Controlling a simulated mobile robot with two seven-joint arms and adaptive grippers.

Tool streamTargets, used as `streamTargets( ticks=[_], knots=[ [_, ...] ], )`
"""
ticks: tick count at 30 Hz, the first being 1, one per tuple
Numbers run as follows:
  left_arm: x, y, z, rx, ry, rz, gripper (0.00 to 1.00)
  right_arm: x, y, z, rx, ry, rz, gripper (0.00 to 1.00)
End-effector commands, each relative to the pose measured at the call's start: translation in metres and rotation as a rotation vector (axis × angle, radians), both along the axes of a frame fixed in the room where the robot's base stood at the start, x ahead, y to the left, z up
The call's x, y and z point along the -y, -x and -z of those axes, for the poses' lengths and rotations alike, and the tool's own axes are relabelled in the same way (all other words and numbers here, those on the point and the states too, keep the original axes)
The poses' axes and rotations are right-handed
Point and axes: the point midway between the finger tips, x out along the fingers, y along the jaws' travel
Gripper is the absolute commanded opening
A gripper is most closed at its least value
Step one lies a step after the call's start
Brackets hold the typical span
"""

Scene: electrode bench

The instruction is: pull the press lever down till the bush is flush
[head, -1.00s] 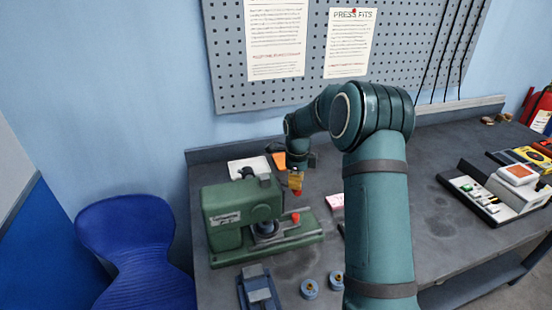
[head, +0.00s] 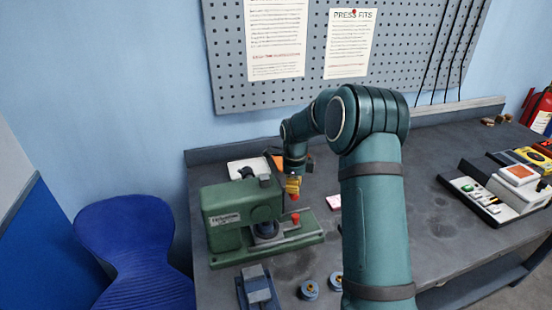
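The green press (head: 228,218) stands at the left of the bench. A dark round part with a paler ring (head: 266,230) sits under the press head. The bush and whether it is flush cannot be made out at this size. My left gripper is not in view.
A second red knob (head: 295,218) is on the press base. The bench (head: 440,232) between is mostly clear.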

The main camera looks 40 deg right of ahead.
Motion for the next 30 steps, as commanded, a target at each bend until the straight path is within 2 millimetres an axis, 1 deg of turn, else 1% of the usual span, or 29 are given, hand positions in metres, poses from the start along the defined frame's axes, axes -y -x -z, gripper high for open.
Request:
streamTargets(
  ticks=[1, 15, 30],
  knots=[
    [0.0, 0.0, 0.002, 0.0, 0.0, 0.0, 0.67, -0.003, 0.0, 0.004, -0.002, -0.001, -0.003, 0.0],
    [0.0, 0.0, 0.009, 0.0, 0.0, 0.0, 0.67, -0.011, -0.004, 0.017, -0.001, 0.005, -0.002, 0.0],
    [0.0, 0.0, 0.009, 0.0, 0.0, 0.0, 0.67, -0.013, -0.004, 0.018, -0.002, 0.004, -0.004, 0.0]
  ],
)
